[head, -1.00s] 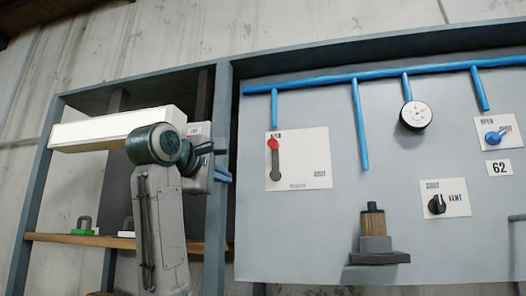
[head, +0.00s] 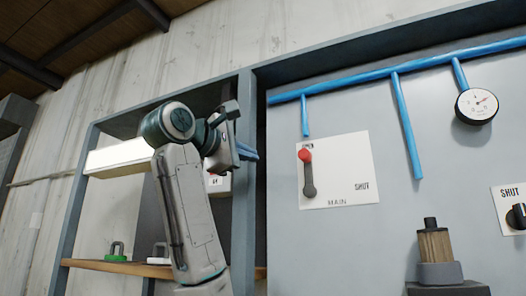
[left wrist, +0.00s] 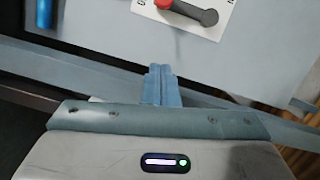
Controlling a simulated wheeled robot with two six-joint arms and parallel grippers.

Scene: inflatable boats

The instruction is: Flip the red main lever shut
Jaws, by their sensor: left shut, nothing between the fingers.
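The red main lever (head: 309,178) is on a white plate (head: 348,172) marked MAIN, on the grey panel. Its red knob is at the top, by a label partly covered, and its dark arm runs down to the pivot. SHUT is printed to the right. The lever also shows at the top of the left wrist view (left wrist: 187,11). My left gripper (head: 250,153) is shut and empty, left of the plate and apart from the lever. In the left wrist view its blue fingers (left wrist: 161,72) are together, below the plate. My right gripper is not in view.
Blue pipes (head: 405,125) and a round gauge (head: 477,105) are on the panel right of the lever. A brown and grey fitting (head: 435,246) juts out at lower right. A grey frame post (head: 246,190) stands left of the panel. Green (head: 116,253) and white (head: 158,256) padlocks rest on a shelf.

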